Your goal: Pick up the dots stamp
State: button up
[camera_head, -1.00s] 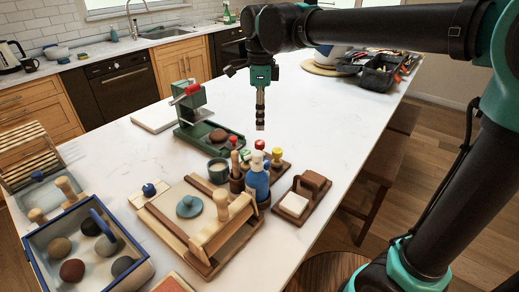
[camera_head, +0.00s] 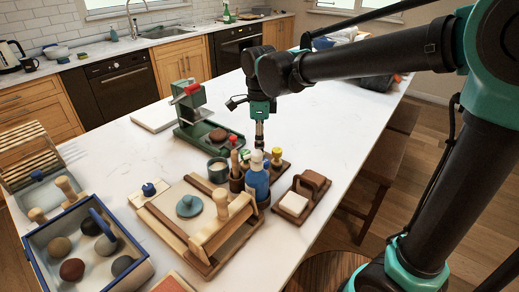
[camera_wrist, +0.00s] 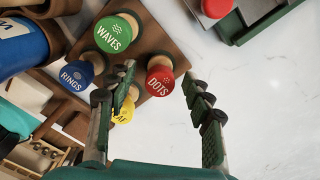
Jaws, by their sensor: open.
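The dots stamp (camera_wrist: 159,84) has a round red top lettered DOTS and a light wooden neck. It stands in a brown rack (camera_wrist: 150,35) beside the green WAVES stamp (camera_wrist: 113,34), the blue RINGS stamp (camera_wrist: 76,75) and a yellow stamp (camera_wrist: 124,112). My gripper (camera_wrist: 160,75) is open, and in the wrist view the red top shows between its fingers. The left finger overlaps the yellow stamp in that view. I cannot tell whether any finger touches. In the head view my gripper (camera_head: 259,143) is over the rack and mostly hides the red top.
A blue bottle (camera_head: 257,182) stands in front of the rack. A green press (camera_head: 193,115) is behind left, a brown-handled block on a board (camera_head: 301,196) to the right. A wooden frame (camera_head: 220,233) is nearer.

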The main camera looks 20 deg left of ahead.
jog(key=shift+c, duration=0.2)
jog(key=c, duration=1.1)
jog(key=shift+r, duration=0.1)
